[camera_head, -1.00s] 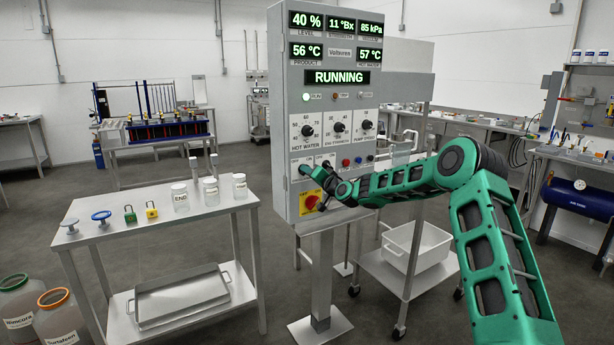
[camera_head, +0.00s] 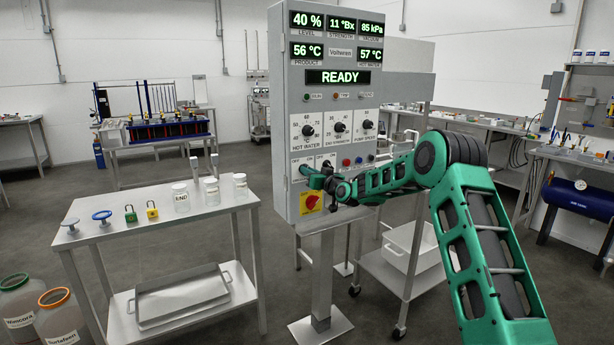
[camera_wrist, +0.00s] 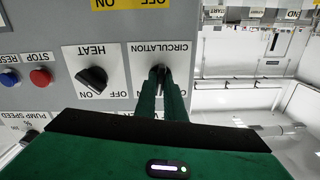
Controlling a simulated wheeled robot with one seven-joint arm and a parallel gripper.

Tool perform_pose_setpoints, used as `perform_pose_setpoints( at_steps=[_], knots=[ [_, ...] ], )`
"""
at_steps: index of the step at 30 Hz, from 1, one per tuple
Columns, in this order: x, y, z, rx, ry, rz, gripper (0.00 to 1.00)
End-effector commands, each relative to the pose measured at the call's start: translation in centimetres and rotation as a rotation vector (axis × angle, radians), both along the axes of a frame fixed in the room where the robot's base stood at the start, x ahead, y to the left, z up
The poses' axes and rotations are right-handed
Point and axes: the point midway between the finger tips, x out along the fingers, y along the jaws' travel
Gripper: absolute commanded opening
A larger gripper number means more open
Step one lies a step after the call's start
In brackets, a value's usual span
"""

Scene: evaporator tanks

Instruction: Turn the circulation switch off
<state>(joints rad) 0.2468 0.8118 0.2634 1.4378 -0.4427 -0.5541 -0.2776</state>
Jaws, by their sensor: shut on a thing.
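The grey control panel (camera_head: 290,119) stands at the centre of the head view, and its display (camera_head: 337,77) reads READY. In the wrist view, which is upside down, the circulation switch plate (camera_wrist: 141,60) shows the word CIRCULATION. My gripper (camera_wrist: 161,72) is shut on the circulation switch's black knob, which is mostly hidden between the green fingers. The knob's exact angle is hard to read. In the head view my gripper (camera_head: 308,171) is at the lower left of the panel, and my arm hides part of that row.
The heat switch (camera_wrist: 93,78) sits close beside the circulation plate. Red stop (camera_wrist: 40,77) and blue reset (camera_wrist: 10,80) buttons lie beyond it. A red and yellow main switch (camera_head: 311,202) is just below my gripper. A steel table (camera_head: 150,222) stands left of the panel.

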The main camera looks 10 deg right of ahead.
Motion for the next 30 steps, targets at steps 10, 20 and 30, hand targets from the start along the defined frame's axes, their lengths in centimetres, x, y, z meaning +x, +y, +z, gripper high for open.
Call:
perform_pose_setpoints(
  at_steps=[10,20,30],
  knots=[
    [-0.04,-0.10,-0.24,-0.318,-0.098,-0.002,0.00],
    [-0.07,0.00,-0.33,-0.607,-0.191,-0.001,0.00],
    [-0.10,0.00,-0.43,-0.826,-0.260,-0.001,0.00]
  ],
)
